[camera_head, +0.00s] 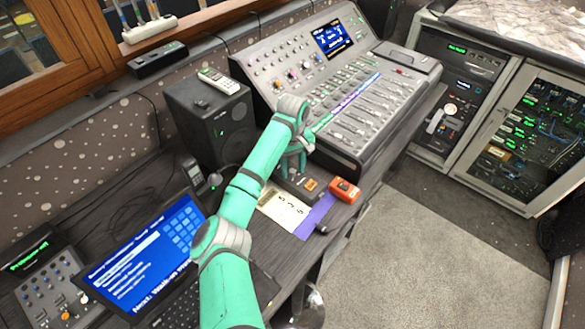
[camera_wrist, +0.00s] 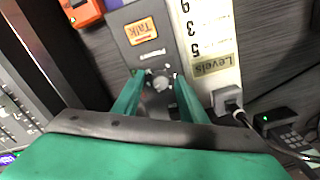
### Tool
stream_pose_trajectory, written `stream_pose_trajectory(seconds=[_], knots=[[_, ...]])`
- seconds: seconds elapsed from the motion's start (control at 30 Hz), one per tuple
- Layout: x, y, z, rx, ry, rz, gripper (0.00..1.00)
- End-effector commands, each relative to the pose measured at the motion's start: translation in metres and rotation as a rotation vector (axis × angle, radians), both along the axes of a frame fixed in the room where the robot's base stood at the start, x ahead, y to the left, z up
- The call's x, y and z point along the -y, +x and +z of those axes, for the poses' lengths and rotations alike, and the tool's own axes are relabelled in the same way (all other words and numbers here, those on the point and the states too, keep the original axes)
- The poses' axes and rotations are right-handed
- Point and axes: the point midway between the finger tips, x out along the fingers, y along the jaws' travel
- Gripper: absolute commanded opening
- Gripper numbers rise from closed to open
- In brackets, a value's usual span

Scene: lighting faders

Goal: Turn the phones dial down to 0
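The phones dial (camera_wrist: 161,80) is a small round grey knob on a dark grey box (camera_wrist: 131,56), beside a label and an orange Talk button (camera_wrist: 141,32) in the wrist view. I cannot read the dial's setting. My gripper (camera_wrist: 158,78) is open, with one green finger on each side of the dial. Whether the fingers touch the dial is unclear. In the head view my gripper (camera_head: 294,165) is over the box (camera_head: 297,184), hiding the dial; an orange button (camera_head: 311,184) shows on the box.
A cream Levels card (camera_wrist: 209,45) lies beside the box. An orange-red device (camera_head: 344,190) is to its right in the head view. The mixing console (camera_head: 340,95) stands behind, a black speaker (camera_head: 207,120) and a laptop (camera_head: 145,265) to the left.

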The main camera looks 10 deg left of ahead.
Motion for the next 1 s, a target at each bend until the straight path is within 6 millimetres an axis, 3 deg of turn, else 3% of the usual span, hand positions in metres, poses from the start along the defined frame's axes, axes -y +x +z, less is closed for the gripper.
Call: stream_pose_trajectory(seconds=[0.13, 0.3, 0.67, 1.0], knots=[[-0.0018, -0.0004, 0.0, 0.0, 0.0, 0.003, 0.39], [-0.0021, -0.0005, 0.0, -0.001, -0.001, 0.003, 0.01], [-0.0031, -0.0009, 0.0003, -0.002, 0.002, 0.034, 0.0], [-0.0052, -0.0002, 0.0012, 0.0, 0.007, 0.227, 0.0]])
